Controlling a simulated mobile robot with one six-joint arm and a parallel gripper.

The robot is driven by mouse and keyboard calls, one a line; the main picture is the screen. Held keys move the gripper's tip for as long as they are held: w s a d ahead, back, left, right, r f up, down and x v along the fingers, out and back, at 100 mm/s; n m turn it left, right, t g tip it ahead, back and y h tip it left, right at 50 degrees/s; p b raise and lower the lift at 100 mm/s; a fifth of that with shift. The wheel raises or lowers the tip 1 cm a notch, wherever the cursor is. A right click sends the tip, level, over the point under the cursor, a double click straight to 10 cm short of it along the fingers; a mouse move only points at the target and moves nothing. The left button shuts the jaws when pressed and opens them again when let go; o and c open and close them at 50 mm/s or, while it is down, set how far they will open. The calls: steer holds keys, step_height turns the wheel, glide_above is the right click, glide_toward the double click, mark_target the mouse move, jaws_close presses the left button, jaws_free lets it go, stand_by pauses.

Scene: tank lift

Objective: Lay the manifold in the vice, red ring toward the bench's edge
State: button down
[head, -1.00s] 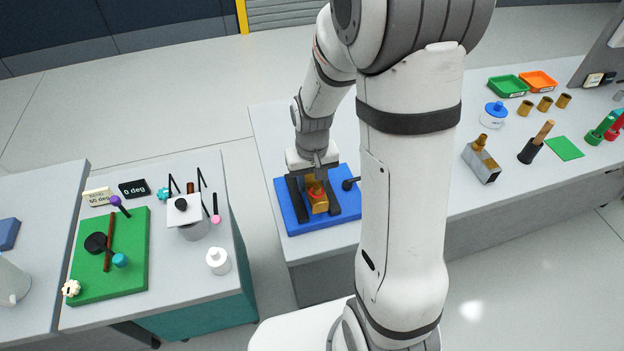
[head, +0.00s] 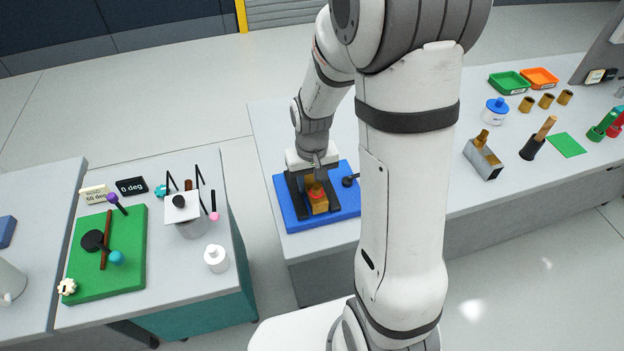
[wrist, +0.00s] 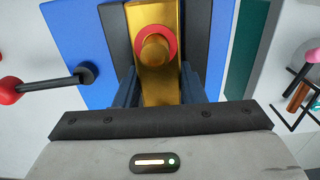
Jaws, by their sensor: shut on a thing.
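The manifold (head: 318,205) is a brass-coloured block with a round stub and a red ring (wrist: 172,40) around the stub. It lies between the two dark jaws (wrist: 195,25) of the vice, whose blue base (head: 291,222) rests on the bench. In the head view the red ring shows on the manifold's near side, the side of the bench's front edge. My gripper (head: 317,176) is shut on the manifold, with a finger on each side in the wrist view (wrist: 160,92). The manifold's underside is hidden, so I cannot tell whether it touches the vice floor.
The vice handle (wrist: 45,85) with a red knob sticks out beside the jaws. Farther right on the bench stand a grey block with a brass top (head: 483,158), a dark holder (head: 532,149) and a blue-lidded jar (head: 496,112). A side bench with a green board (head: 130,270) stands left.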

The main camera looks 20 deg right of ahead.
steer(key=c, duration=0.8)
jaws_free()
steer(key=shift+f, duration=0.1)
steer(key=shift+c, duration=0.2)
steer(key=shift+r+b, duration=0.35)
steer(key=shift+r, duration=3.6)
steer(key=shift+r, duration=0.1)
